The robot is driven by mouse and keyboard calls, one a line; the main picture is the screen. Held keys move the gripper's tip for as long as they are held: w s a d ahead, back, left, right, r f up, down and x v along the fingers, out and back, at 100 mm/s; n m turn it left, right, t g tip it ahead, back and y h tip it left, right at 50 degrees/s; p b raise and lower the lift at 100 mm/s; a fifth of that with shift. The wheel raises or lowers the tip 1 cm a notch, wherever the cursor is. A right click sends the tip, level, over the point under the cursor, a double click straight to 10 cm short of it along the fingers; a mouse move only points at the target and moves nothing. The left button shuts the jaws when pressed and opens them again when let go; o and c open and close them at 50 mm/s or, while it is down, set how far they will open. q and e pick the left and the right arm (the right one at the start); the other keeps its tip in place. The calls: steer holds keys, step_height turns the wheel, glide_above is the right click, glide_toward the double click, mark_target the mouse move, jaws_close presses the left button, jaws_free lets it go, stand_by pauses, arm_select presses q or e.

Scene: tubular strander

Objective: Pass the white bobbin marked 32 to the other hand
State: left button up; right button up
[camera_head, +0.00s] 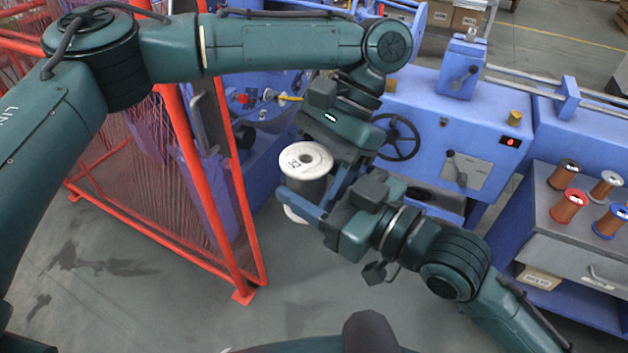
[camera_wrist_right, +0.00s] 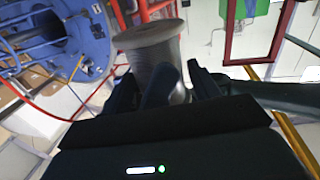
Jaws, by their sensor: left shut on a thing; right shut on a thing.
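The white bobbin marked 32 (camera_head: 306,160) is held upright above the floor in the head view, with dark grey winding between its white flanges. My left gripper (camera_head: 312,189), on the arm crossing the top, is shut on it from behind and the right. My right gripper (camera_head: 305,183), on the arm from the bottom right, is also shut on it, with a blue finger across the front. The bobbin (camera_wrist_right: 152,45) also shows between the dark fingers in the right wrist view. The far fingertips are hidden behind the bobbin.
A blue machine with a handwheel (camera_head: 397,137) stands just behind the grippers. A red mesh guard (camera_head: 170,170) is close on the left. Several copper bobbins (camera_head: 570,205) stand on a grey-topped cabinet (camera_head: 545,200) at right. The floor below is clear.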

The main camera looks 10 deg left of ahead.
arm_select(q)
steer(key=o, duration=1.5)
steer(key=shift+r, duration=0.1)
